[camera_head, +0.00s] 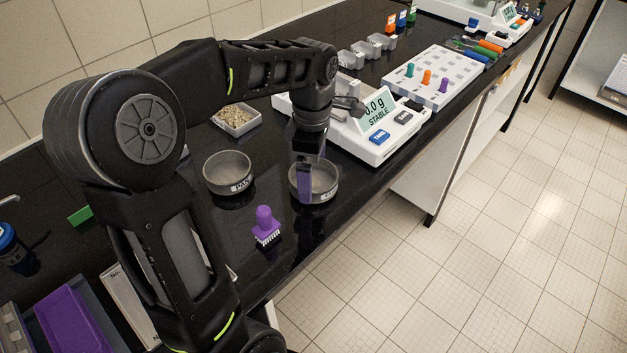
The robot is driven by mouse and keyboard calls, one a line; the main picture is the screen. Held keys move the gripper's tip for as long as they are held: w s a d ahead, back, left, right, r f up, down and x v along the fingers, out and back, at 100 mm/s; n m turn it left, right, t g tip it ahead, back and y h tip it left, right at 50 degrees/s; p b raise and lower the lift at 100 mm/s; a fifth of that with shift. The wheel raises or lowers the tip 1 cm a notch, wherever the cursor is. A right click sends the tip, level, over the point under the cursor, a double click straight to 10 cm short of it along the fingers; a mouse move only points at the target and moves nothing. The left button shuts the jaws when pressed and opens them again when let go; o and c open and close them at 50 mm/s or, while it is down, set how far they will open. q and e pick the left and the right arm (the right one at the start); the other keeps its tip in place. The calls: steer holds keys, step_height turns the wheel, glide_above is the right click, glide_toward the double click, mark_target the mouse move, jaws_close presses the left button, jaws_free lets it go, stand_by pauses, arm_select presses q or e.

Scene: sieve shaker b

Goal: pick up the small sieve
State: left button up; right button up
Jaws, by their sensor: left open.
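A round grey metal sieve (325,183) with a white label on its front wall stands on the black bench near the front edge. A similar round dish marked PAN (228,173) stands to its left, apart from it. My left gripper (306,190) reaches down over the labelled sieve at its left side, with its fingers open. The fingers overlap the sieve's rim in the picture, and I cannot tell whether they touch it. They hide part of the sieve's left side and inside. My right gripper is not in view.
A purple-handled brush (265,226) stands in front of the pan. A white balance (385,145) reading 0.0 g stands behind and right of the sieve. A tray of grains (237,118) lies behind the pan. A white rack with coloured pegs (440,75) is farther right.

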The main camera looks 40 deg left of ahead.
mark_target(313, 183)
arm_select(q)
steer(key=shift+f, duration=0.55)
steer(key=shift+c, duration=0.4)
steer(key=c, duration=1.1)
step_height(313, 183, up, 10)
steer(key=shift+r+p, duration=0.1)
steer(key=shift+p, duration=0.55)
